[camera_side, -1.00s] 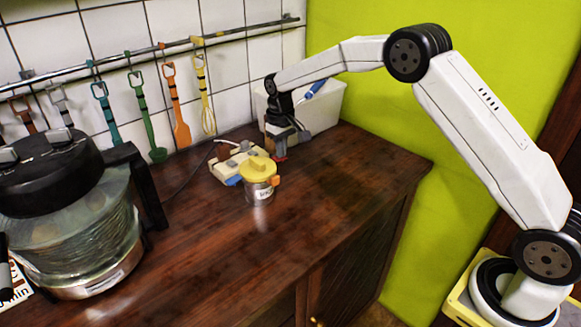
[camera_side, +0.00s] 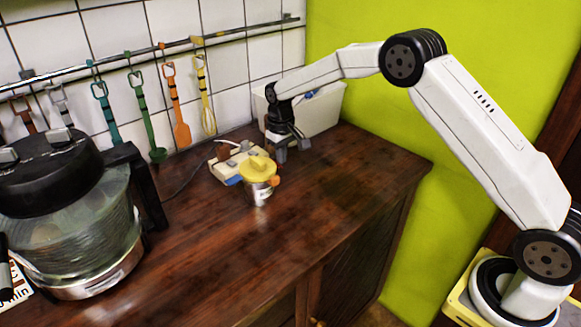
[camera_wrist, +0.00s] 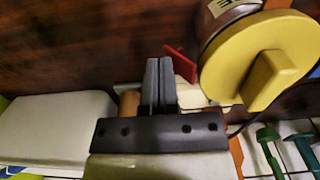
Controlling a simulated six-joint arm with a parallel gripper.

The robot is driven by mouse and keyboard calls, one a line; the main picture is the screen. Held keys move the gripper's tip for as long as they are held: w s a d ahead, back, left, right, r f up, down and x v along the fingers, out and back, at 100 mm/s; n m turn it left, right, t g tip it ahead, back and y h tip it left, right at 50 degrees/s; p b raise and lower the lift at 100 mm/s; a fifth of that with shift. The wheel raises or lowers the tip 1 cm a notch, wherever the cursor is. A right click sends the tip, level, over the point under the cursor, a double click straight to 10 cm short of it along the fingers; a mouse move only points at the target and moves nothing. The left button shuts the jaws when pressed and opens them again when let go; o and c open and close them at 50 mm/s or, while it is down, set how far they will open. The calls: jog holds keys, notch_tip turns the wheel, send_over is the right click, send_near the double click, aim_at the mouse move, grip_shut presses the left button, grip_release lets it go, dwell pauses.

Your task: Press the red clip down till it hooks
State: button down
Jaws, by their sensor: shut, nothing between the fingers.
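A steel jar (camera_side: 262,194) with a yellow lid (camera_side: 256,168) stands on the brown counter. An orange-red piece, which looks like the clip (camera_side: 274,181), sticks out from its right side. In the wrist view the jar's yellow lid (camera_wrist: 258,62) fills the upper right, and the red clip (camera_wrist: 180,64) juts out left of it. My gripper (camera_wrist: 160,64) is shut and empty, its fingertips just left of the clip in that picture, apparently apart from it. In the side view my gripper (camera_side: 290,149) hangs behind and right of the jar. Whether the clip is hooked cannot be told.
A cream block (camera_side: 233,160) with a cable lies just behind the jar. A white bin (camera_side: 325,110) holding something blue stands behind my gripper. A large glass pot (camera_side: 75,225) is at the left. Utensils hang from a wall rail. The counter's front right is clear.

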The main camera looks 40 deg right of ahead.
jog(key=shift+f, duration=0.8)
jog(key=shift+d, duration=0.2)
dwell(0.4)
jog(key=shift+d, duration=0.35)
jog(key=shift+d, duration=0.45)
notch_tip(320, 180, up, 9)
dwell(1.6)
jog(key=shift+s, duration=0.15)
jog(key=s+a+f+t, duration=0.1)
jog(key=s+f, duration=0.1)
jog(key=s, duration=1.2)
jog(key=s+a+f+t, duration=0.1)
jog(key=s+a, duration=0.1)
jog(key=s, duration=1.3)
jog(key=shift+a+f+t, duration=0.25)
jog(key=shift+f+t, duration=0.05)
jog(key=shift+f, duration=0.1)
